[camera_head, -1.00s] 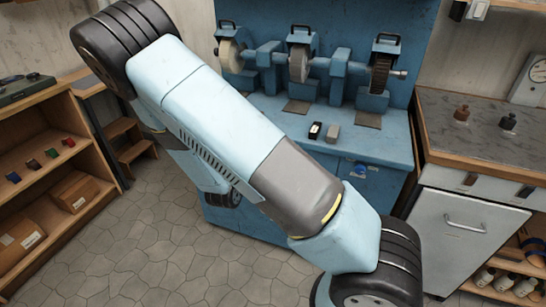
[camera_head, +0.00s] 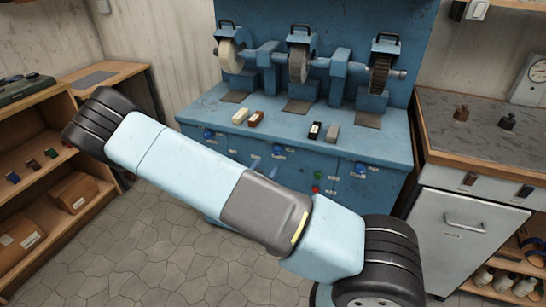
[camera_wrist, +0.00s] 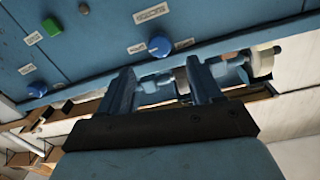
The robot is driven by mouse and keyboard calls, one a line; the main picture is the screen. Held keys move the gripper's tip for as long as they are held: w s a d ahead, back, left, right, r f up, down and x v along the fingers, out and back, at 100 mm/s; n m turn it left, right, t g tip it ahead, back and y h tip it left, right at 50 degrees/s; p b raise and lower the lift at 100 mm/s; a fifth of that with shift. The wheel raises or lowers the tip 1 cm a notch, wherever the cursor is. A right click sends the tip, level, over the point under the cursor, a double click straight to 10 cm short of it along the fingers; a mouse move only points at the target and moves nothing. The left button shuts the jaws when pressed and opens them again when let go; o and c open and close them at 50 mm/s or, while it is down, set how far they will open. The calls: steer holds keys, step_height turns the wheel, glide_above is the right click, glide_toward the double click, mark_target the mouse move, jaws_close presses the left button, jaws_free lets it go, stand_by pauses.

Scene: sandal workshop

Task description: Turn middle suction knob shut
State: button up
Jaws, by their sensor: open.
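The middle suction knob (camera_head: 276,150) is a small round blue knob on the bench front, just below the worktop edge in the head view. In the wrist view, the blue knob (camera_wrist: 159,46) ahead of my gripper appears to be the same one, with a white label beside it. My gripper (camera_wrist: 160,66) is open and empty. Its two fingers point toward this knob, one to each side in the picture, and appear apart from it. My arm hides most of the gripper in the head view. The knob's turned position cannot be read.
Other blue knobs sit at the left (camera_head: 208,133) and right (camera_head: 360,168). A green button (camera_head: 317,176) and red button (camera_head: 315,189) are between the middle and right knobs. Small blocks (camera_head: 256,119) and grinding wheels (camera_head: 298,64) stand on the blue bench (camera_head: 213,110).

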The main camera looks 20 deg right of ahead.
mark_target(275, 153)
steer(key=x, duration=0.8)
steer(key=shift+a, duration=0.1)
steer(key=c, duration=1.1)
